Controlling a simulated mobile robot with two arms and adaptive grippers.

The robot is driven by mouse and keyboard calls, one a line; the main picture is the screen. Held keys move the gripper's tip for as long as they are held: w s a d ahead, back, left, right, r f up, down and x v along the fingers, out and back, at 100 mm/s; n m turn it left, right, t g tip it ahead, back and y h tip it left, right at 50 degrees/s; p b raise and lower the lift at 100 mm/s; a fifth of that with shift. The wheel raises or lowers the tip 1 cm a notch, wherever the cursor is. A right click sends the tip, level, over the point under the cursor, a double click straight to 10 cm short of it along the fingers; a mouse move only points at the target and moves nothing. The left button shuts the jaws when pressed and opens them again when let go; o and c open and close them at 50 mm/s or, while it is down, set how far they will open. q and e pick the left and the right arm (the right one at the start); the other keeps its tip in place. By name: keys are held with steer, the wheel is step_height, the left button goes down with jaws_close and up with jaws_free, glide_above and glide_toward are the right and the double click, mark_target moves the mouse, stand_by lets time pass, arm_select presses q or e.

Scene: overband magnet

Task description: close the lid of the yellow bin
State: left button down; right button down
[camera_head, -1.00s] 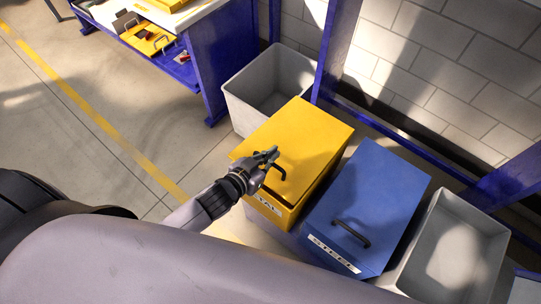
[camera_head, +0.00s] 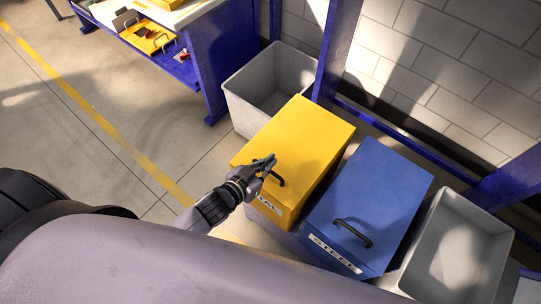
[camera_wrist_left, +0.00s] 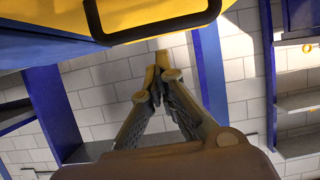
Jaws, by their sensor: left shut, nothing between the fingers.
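The yellow bin (camera_head: 268,213) stands between a grey bin and a blue bin, with a white label partly in view on its front. Its yellow lid (camera_head: 308,142) lies over the top and looks flush with the bin, with no clear gap along the front. A black handle (camera_head: 279,180) is on the lid near the front edge; it also shows large at the top of the left wrist view (camera_wrist_left: 150,32). My left gripper (camera_head: 269,163) is shut and empty beside the handle, at the lid's front left; whether it touches is unclear. My right gripper is not in view.
The blue bin (camera_head: 375,195) labelled STEEL has its lid down. Open grey bins stand behind left (camera_head: 240,108) and at the right (camera_head: 448,245). Blue posts and a brick wall (camera_head: 440,60) are behind. The floor at left is clear.

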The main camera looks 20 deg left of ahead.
arm_select(q)
steer(key=r+p, duration=0.3)
steer(key=shift+w+d+r, duration=0.15)
steer(key=shift+w, duration=0.05)
steer(key=v, duration=0.8)
steer(key=shift+s+f+b, duration=0.3)
steer(key=shift+b, duration=0.05)
steer(key=s+a+f+g+y, duration=0.1)
steer(key=s+a+f+g, duration=0.15)
steer(key=f, duration=0.55)
steer(key=s+a+f+g+y, duration=0.1)
steer(key=a+f+y, duration=0.15)
steer(key=f, duration=0.65)
steer(key=s+a+f+n+g, duration=0.1)
steer(key=s+f+g, duration=0.1)
steer(key=s+f, duration=0.5)
steer(key=s+a+f+g, duration=0.2)
steer(key=s+f, duration=0.3)
steer(key=f, duration=0.4)
steer(key=s+f+g, duration=0.2)
steer(key=s+f, duration=0.1)
steer(key=s, duration=0.2)
steer(key=s+d+f+g+y, duration=0.1)
steer(key=s+f+g, duration=0.1)
steer(key=s+f, duration=0.2)
steer(key=s, duration=0.2)
steer(key=shift+s, duration=0.35)
steer(key=shift+d, duration=0.1)
